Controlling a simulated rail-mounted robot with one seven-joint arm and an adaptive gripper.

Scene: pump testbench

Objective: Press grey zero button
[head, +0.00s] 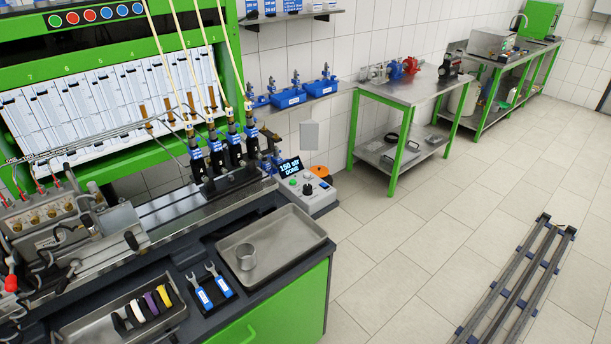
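A grey control box (312,200) stands at the right end of the green test bench. Its small display (290,167) reads "150 str DONE". On its sloped face are a green button (293,182), a dark knob (308,188) and a small pale button (324,185); its label is too small to read, so I cannot tell if it is the grey zero button. An orange round part (320,171) sits at the box's back right. My gripper is not in view.
A metal tray (310,237) with a metal cup (246,257) lies in front of the box. Upright pump units (235,150) with hoses stand to its left. A steel table (420,88) stands behind right. Twin rails (515,285) lie on the otherwise open floor.

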